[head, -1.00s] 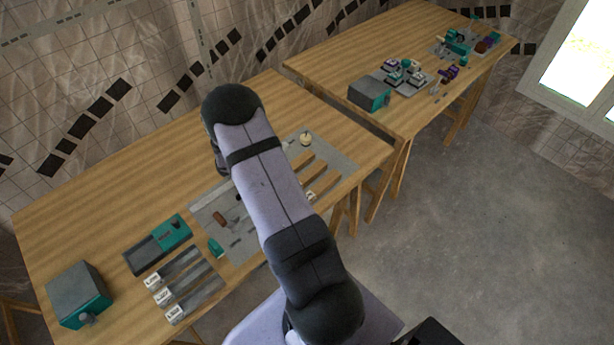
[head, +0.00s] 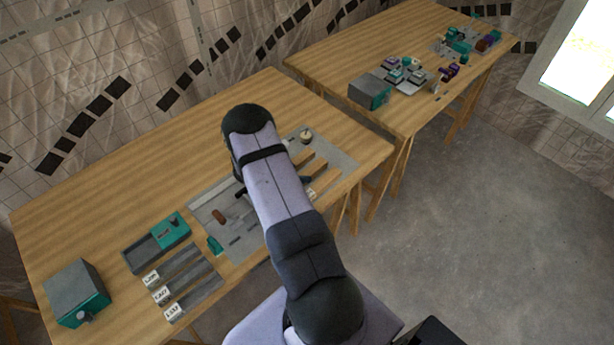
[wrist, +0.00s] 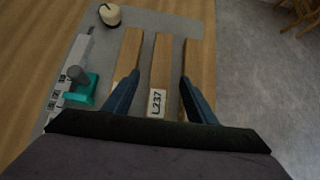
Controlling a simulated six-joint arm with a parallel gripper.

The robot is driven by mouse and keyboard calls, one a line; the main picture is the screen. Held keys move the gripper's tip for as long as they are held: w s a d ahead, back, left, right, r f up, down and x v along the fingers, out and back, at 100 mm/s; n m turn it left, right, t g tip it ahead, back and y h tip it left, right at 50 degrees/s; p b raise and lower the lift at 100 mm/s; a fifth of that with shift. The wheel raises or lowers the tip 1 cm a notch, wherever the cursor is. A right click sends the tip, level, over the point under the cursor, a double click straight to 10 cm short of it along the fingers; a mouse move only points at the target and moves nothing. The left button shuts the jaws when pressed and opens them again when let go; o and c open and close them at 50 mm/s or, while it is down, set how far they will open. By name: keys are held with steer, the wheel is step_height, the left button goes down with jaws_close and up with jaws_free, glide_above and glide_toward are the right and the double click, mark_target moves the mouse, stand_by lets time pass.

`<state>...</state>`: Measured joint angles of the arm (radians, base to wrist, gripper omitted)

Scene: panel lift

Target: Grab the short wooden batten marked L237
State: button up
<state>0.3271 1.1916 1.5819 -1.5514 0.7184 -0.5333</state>
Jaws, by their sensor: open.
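The short wooden batten marked L237 (wrist: 160,75) lies in the middle of three battens in the wrist view, its white label facing up at the near end. My gripper (wrist: 158,80) is open above it, with one blue finger on each side of the batten. The fingers appear to overlap the neighbouring left batten (wrist: 130,55) and right batten (wrist: 194,65) in the picture. I cannot tell how high the fingertips are above the mat. In the head view my arm hides much of the battens (head: 316,161).
The battens lie on a grey mat (wrist: 205,22). A cream round object (wrist: 109,14) and a teal piece with a grey knob (wrist: 80,84) stand to the left. In the head view, labelled slots (head: 190,283), a teal-and-grey tray (head: 150,255) and a grey-teal box (head: 77,290) sit at the left.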

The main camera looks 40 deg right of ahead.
mark_target(306, 173)
steer(key=b+x, duration=0.2)
steer(key=x, duration=0.3)
steer(key=c, duration=1.2)
